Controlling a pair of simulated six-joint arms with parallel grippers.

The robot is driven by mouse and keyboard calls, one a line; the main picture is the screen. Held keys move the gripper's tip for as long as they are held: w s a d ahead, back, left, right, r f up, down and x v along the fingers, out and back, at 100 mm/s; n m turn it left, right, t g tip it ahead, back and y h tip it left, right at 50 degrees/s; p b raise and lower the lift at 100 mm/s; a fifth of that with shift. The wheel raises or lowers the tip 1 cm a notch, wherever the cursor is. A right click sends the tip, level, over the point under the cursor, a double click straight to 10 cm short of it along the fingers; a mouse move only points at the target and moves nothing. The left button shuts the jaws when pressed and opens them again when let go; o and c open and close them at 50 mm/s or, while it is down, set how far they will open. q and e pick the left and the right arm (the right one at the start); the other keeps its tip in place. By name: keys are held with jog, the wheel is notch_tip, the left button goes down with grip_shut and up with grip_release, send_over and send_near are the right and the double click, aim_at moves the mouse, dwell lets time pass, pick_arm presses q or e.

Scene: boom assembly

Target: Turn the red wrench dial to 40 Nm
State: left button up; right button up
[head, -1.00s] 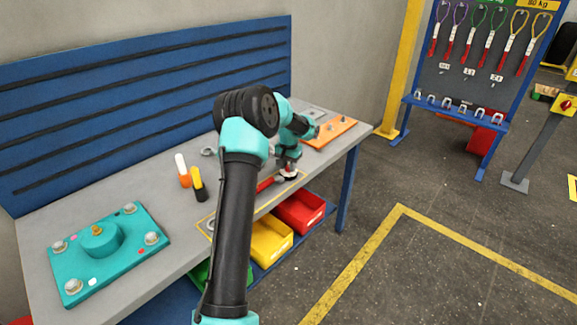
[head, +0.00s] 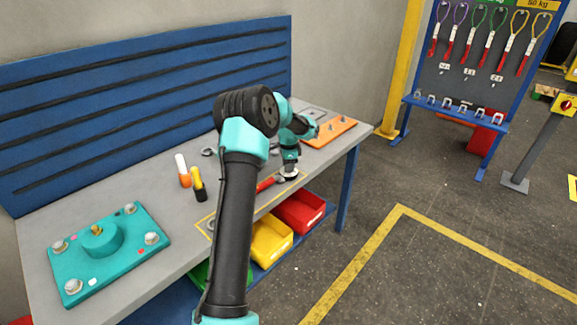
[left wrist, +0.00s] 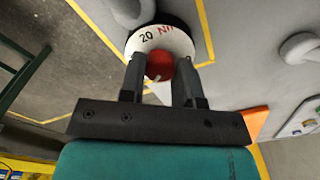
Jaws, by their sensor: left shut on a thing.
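The red wrench (head: 266,183) lies near the front edge of the workbench, inside a yellow outline, partly hidden behind my left arm. Its dial end is under my left gripper (head: 289,175). In the left wrist view the dial has a white ring (left wrist: 165,42) with "20" and "N" lettering showing, and a red centre (left wrist: 160,66) with a pale pointer mark. My left gripper (left wrist: 161,72) is shut on the red dial centre, one finger on each side. Other numbers on the ring are hidden or out of view. My right gripper is not in view.
A teal plate (head: 110,255) with bolts lies at the bench's left. Two markers, orange-white (head: 183,172) and yellow-black (head: 198,186), stand mid-bench. An orange plate (head: 332,131) lies at the far end. Yellow (head: 271,243) and red (head: 300,212) bins sit below the front edge.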

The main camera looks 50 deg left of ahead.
pick_arm(q)
jog(key=shift+m, duration=0.7)
jog(key=o, duration=0.9)
notch_tip(320, 180, up, 17)
jog(key=shift+r, duration=0.2)
dwell(0.5)
